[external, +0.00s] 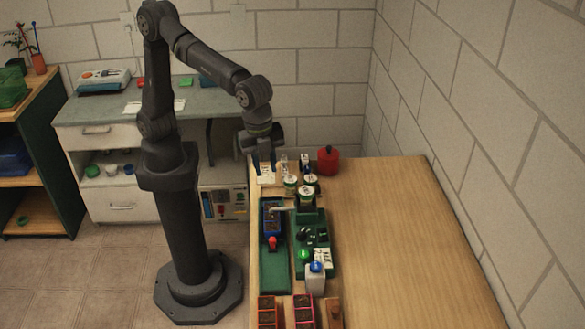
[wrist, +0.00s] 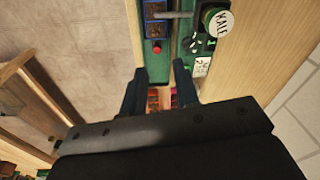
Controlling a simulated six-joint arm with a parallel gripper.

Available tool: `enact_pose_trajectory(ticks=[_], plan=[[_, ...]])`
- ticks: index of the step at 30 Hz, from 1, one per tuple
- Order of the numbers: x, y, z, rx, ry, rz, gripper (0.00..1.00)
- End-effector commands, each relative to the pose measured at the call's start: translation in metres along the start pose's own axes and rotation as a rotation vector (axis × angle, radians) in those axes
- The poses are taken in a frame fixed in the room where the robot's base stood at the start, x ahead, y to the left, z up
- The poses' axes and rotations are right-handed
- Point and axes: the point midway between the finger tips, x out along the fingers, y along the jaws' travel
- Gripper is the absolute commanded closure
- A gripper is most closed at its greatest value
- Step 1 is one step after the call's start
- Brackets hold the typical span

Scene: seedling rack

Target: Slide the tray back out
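A blue tray (external: 272,215) with dark soil-like cells sits on a green strip at the table's left side, with a red knob (external: 272,242) at its near end. A grey bar (external: 286,209) reaches over the tray. In the wrist view, the blue tray (wrist: 155,11) is at the top, cut off by the frame edge, and its red knob (wrist: 156,49) shows below it. My gripper (external: 266,173) is above the far left end of the table, empty, with its fingers apart. The wrist view shows both fingers of my gripper (wrist: 160,72) spread and not touching the tray.
A green holder (external: 318,240) stands right of the tray, with a kale jar (wrist: 218,22) by it. A red pot (external: 328,160) and small white-labelled items stand at the back. Orange (external: 268,310) and red (external: 303,312) trays are in front. The table's right side is clear.

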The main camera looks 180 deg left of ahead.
Motion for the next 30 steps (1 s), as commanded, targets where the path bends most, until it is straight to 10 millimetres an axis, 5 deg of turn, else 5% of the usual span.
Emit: enact_pose_trajectory(ticks=[12,20,30], plan=[[0.028,0.047,-0.009,-0.512,0.257,-0.066,0.72],[0.045,0.047,-0.013,-0.555,0.275,-0.063,0.72],[0.11,0.039,-0.029,-0.553,0.273,-0.062,0.72]])
